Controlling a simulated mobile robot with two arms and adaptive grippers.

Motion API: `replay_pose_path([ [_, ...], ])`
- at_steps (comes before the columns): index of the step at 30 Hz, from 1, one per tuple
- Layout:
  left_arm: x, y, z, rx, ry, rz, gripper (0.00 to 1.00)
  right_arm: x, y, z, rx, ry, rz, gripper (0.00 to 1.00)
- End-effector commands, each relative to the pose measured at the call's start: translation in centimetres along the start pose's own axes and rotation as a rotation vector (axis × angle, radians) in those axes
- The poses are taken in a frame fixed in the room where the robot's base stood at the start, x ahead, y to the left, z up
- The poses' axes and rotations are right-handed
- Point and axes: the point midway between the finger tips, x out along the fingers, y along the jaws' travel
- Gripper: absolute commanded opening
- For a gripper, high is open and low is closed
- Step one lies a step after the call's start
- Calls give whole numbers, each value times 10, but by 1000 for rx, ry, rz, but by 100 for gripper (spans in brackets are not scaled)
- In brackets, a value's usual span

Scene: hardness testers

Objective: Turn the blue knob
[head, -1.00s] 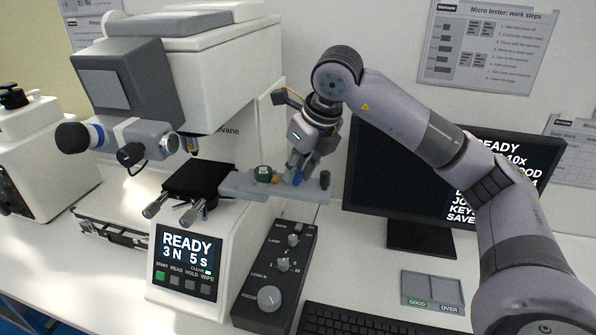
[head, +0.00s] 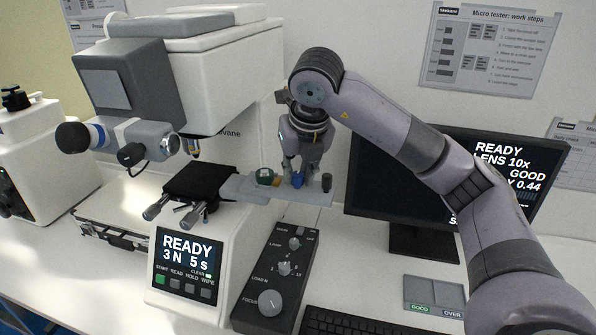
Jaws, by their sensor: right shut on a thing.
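The fingers hide part of the knob. My left gripper is not in view.
The tester (head: 232,80) rises behind left. A monitor (head: 400,190) stands right, partly behind my arm. A control box (head: 276,275) lies below.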

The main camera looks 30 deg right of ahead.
Motion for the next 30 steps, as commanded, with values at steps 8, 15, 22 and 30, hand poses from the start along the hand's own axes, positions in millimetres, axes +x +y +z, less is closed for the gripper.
replay_pose_path([
  [8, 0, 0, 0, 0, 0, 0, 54, -1, -1, 2, 5, -5, -1, 22],
  [15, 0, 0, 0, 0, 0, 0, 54, -1, -1, 1, 2, -2, -1, 38],
  [22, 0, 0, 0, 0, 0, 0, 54, 0, 0, 0, 0, -1, 0, 42],
  [30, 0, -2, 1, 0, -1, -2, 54, -13, 0, 1, 0, -3, 1, 42],
])
